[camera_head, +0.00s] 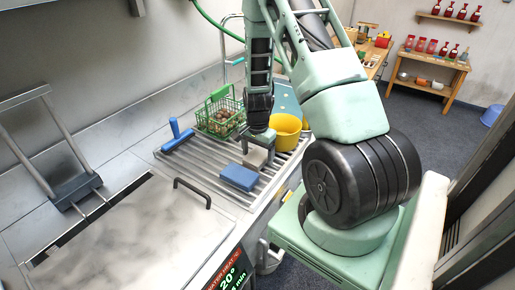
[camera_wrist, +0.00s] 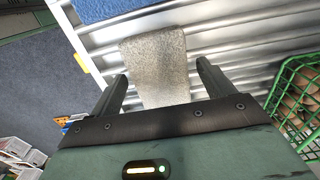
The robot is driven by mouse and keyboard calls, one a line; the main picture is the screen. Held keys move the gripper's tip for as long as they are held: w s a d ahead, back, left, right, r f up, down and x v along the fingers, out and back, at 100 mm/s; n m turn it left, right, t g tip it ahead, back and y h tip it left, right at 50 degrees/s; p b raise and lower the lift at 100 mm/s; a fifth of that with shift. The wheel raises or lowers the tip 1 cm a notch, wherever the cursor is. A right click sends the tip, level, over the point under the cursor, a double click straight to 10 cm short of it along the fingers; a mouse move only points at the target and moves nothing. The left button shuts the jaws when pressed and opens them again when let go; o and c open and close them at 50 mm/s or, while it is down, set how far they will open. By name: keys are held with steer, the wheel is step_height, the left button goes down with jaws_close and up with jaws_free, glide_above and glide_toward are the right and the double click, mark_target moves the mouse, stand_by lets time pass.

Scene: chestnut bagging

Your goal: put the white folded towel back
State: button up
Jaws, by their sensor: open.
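The folded towel (camera_wrist: 157,70) looks pale greyish-beige and lies on the ribbed metal drainboard (camera_wrist: 215,45). In the wrist view it lies ahead of and partly between the two fingers of my gripper (camera_wrist: 160,88). In the head view the towel (camera_head: 256,158) shows as a small pale block just below my gripper (camera_head: 262,145), partly hidden by it. My gripper is open, with one finger to each side of the towel's near end. I cannot tell how high the fingers are above the board.
A blue folded cloth (camera_head: 238,178) lies left of the towel. A steel lid with a black handle (camera_head: 192,190) is at the front left.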

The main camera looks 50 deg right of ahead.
mark_target(257, 155)
step_height(257, 155, up, 11)
steer(key=b, duration=0.2)
steer(key=w+a+r+n, duration=0.1)
steer(key=a+r+n, duration=0.15)
steer(key=a, duration=0.35)
steer(key=w+a+r+n, duration=0.1)
steer(key=a+r+n, duration=0.15)
steer(key=a, duration=0.45)
steer(key=s+a+r+n+y, duration=0.1)
steer(key=s+a+n, duration=0.1)
steer(key=a+n, duration=0.35)
steer(key=s+a+r+n, duration=0.2)
steer(key=a, duration=0.7)
steer(key=s+a+r+n, duration=0.2)
steer(key=s+a+n, duration=1)
steer(key=s, duration=0.3)
steer(key=shift+a+r, duration=0.15)
steer(key=shift+r, duration=0.1)
steer(key=shift+n, duration=0.25)
